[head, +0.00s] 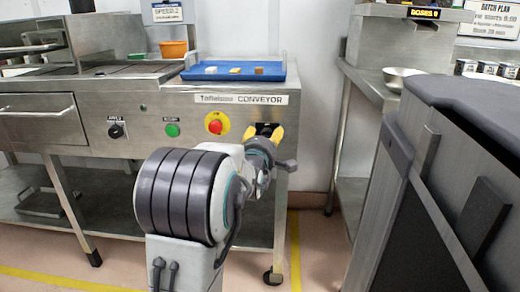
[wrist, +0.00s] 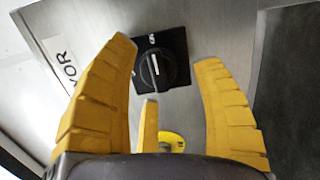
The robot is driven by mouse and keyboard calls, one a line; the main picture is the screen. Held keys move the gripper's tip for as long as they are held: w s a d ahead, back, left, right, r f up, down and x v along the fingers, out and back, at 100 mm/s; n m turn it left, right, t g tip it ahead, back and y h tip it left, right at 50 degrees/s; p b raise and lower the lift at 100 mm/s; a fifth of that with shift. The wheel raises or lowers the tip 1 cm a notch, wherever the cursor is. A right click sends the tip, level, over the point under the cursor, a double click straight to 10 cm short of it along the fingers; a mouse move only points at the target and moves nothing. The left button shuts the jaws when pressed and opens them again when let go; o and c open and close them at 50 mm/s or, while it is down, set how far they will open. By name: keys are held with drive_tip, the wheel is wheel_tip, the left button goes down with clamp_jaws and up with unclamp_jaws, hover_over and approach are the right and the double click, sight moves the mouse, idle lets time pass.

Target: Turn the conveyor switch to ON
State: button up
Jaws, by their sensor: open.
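The conveyor switch (wrist: 152,68) is a round black knob with a white pointer line on a square black plate, set in the steel panel. In the wrist view it shows just beyond my yellow fingers, and I see no contact. Small white lettering sits on the plate by the end of the pointer, too small to read surely. My gripper (head: 264,134) is open in front of the panel's right end, below the CONVEYOR label (head: 240,99). It also shows in the wrist view (wrist: 164,55), with nothing held. In the head view my gripper mostly hides the switch.
Left of my gripper on the panel are a red button on yellow (head: 216,123), a green button (head: 172,130) and another black knob (head: 116,131). A blue tray (head: 232,76) with small blocks lies above. A steel table (head: 380,92) stands to the right.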

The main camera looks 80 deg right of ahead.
drive_tip(key=a, duration=1.1)
drive_tip(key=shift+w+r, duration=0.2)
drive_tip(key=shift+r, duration=0.05)
drive_tip(key=shift+w+r, duration=0.1)
drive_tip(key=w+a+r+t+y+p, duration=0.3)
drive_tip(key=w+a+r+p, duration=0.25)
drive_tip(key=w+p, duration=0.35)
drive_tip(key=w+a+r+t+y+p, duration=0.35)
drive_tip(key=w+a+p, duration=0.3)
drive_tip(key=w, duration=0.55)
drive_tip(key=w+a+r+t+y+p, duration=0.25)
drive_tip(key=w+a+r+p, duration=0.2)
drive_tip(key=a+p, duration=0.35)
drive_tip(key=a+r+g+y+p, duration=0.1)
drive_tip(key=a+r+y+p, duration=0.3)
drive_tip(key=a, duration=0.4)
drive_tip(key=a+r+g+y+p, duration=0.1)
drive_tip(key=a+r+y+p, duration=0.15)
drive_tip(key=a+p, duration=0.5)
drive_tip(key=s+a+r+g+y+p, duration=0.2)
drive_tip(key=s+a+r+p, duration=0.5)
drive_tip(key=a, duration=0.4)
drive_tip(key=shift+g, duration=0.5)
